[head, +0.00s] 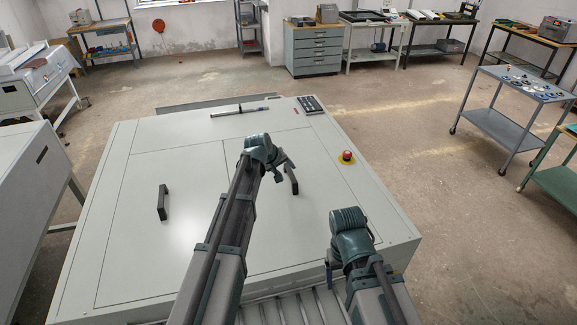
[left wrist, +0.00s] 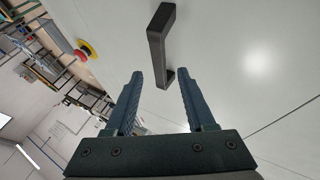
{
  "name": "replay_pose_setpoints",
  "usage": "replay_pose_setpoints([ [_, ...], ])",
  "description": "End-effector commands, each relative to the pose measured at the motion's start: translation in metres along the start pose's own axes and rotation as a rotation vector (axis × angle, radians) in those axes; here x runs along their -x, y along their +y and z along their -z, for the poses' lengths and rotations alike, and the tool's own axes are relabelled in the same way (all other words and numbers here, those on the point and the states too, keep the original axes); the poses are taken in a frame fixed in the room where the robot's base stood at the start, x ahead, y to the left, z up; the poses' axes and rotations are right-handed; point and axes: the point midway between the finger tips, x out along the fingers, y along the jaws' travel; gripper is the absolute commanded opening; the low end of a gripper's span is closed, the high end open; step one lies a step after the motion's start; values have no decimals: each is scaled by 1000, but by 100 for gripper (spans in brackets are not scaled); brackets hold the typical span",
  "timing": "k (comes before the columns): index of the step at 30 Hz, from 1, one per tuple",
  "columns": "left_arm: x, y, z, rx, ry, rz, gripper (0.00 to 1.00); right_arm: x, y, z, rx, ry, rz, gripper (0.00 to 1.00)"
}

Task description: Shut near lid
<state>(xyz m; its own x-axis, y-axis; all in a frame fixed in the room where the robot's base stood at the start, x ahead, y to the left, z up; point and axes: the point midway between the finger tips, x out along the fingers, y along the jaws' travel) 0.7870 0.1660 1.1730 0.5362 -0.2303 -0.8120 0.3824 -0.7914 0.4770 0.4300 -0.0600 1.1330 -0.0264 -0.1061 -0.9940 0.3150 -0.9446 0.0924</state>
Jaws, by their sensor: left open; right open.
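The pale grey plate processor (head: 110,205) fills the middle of the head view. Its near lid (head: 195,235) lies flat, level with the surrounding top as far as I can see. One black handle (head: 162,202) stands on the left and another black handle (head: 293,180) on the right. My left gripper (head: 284,166) is open beside the right handle. In the left wrist view this handle (left wrist: 156,45) is ahead of the fingers, its lower end near the gap between the tips (left wrist: 160,82); nothing is gripped. My right gripper (head: 329,272) is open over the near right part. My left arm hides part of the lid.
A red emergency button (head: 347,156) sits on the right of the top. A keypad (head: 310,105) and a thin long object (head: 239,111) are at the far edge. A wheeled cart (head: 510,90) stands right, with open floor between.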

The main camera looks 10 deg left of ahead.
Motion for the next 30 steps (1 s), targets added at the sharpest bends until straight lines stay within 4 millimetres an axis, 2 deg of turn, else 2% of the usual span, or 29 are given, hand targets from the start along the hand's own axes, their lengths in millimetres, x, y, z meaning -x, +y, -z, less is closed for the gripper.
replay_pose_setpoints([
  [1,19,3,1,1,0,0,55,17,2,-1,1,-1,0,82],
  [3,33,4,0,0,0,-1,55,28,3,-2,2,-1,0,82],
  [10,67,3,0,1,0,-2,55,55,5,-4,1,-2,0,82],
  [14,73,2,-1,0,0,-2,55,59,5,-4,-1,-3,1,82],
  [30,72,1,-1,-1,0,-2,55,58,5,-4,-1,-3,1,82],
])
